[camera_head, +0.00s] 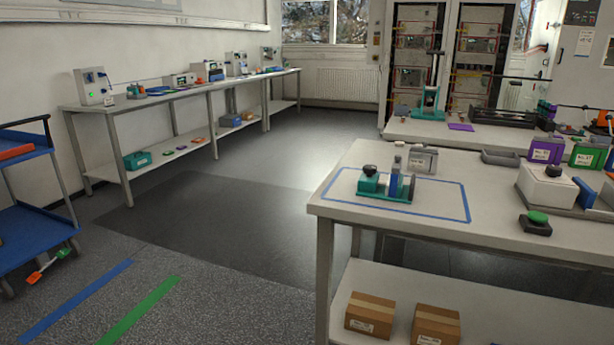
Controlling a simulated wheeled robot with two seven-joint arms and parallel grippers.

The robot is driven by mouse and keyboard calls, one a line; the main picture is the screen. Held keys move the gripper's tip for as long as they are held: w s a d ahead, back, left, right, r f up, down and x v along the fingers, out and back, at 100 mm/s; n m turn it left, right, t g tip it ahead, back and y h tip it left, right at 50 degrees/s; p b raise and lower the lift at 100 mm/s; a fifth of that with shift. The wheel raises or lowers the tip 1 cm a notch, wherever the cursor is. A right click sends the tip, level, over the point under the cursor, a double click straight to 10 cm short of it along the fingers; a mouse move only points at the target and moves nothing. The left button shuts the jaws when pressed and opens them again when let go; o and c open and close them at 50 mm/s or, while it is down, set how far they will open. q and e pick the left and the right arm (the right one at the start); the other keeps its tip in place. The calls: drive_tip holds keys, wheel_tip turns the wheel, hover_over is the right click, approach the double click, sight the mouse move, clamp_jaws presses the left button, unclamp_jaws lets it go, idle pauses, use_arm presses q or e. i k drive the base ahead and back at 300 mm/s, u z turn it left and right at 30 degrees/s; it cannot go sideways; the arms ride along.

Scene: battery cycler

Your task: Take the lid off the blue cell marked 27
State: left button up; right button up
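I cannot read a number 27 on anything in this view. A small blue upright block (394,178) stands in a teal fixture (372,186) with a black knob, on the near right table. It may be the blue cell, but I cannot tell, and no separate lid can be made out on it. Neither of my grippers is in view.
Blue tape (467,205) outlines an area around the fixture on the near table (480,231). A grey labelled box (423,159), purple box (545,150) and green box (587,155) stand behind. A blue cart (28,240) is at left. The middle floor is clear.

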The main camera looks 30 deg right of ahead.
sight(398, 160)
drive_tip(key=u, duration=0.65)
drive_tip(key=i, duration=0.75)
drive_tip(key=z, duration=0.65)
drive_tip(key=i, duration=1.15)
drive_tip(key=z, duration=1)
